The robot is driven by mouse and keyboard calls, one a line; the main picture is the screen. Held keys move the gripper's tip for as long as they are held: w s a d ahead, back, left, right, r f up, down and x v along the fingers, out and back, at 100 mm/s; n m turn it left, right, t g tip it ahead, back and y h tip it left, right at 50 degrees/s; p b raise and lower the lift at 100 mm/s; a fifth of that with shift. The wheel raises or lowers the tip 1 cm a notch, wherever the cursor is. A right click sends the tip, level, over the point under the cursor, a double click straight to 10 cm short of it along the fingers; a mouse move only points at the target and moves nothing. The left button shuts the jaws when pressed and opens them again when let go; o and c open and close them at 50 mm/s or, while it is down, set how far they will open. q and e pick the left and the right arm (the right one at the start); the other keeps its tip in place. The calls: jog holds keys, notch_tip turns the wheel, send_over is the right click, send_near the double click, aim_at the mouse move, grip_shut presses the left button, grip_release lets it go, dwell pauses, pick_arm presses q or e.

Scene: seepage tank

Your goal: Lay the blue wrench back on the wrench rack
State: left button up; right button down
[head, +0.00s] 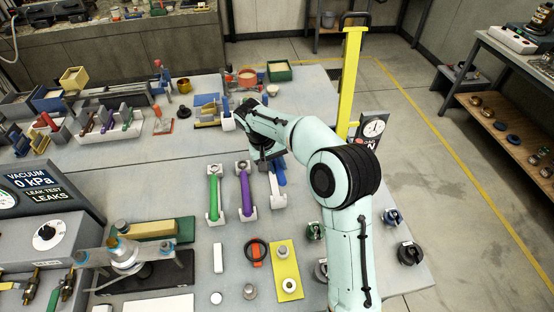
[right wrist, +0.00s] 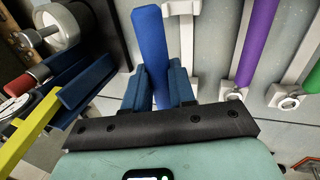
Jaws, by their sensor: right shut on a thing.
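The blue wrench (head: 280,176) is in my right gripper (head: 268,162), largely hidden by the gripper and arm in the head view. In the right wrist view the blue handle (right wrist: 150,40) runs between the two blue fingers (right wrist: 156,90). The wrench rack's white holders show beside the purple wrench; one without a wrench on it (head: 277,199) is close to the blue wrench. In the right wrist view its white strip (right wrist: 186,45) lies right next to the blue handle. I cannot tell whether the wrench touches it. My left gripper is not in view.
A purple wrench (head: 246,195) and a green wrench (head: 213,196) lie on white holders to the left. A yellow plate (head: 286,262) and a red-and-black part (head: 256,252) lie nearer. A yellow post (head: 351,85) and a dial gauge (head: 373,128) stand right of the arm.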

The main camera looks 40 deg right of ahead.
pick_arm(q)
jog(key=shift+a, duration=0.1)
pick_arm(e)
jog(key=shift+s+a+r, duration=0.1)
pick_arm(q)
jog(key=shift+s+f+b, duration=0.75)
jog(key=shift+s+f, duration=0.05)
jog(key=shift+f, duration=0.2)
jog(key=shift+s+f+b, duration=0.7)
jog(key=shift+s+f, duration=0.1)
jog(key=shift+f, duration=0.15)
pick_arm(e)
jog(key=shift+f, duration=4.25)
jog(key=c, duration=0.9)
grip_release()
jog(key=shift+f, duration=0.1)
jog(key=shift+o, duration=0.2)
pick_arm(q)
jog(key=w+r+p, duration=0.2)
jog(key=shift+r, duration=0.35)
pick_arm(e)
jog(key=v, duration=1.3)
jog(key=shift+r, duration=0.2)
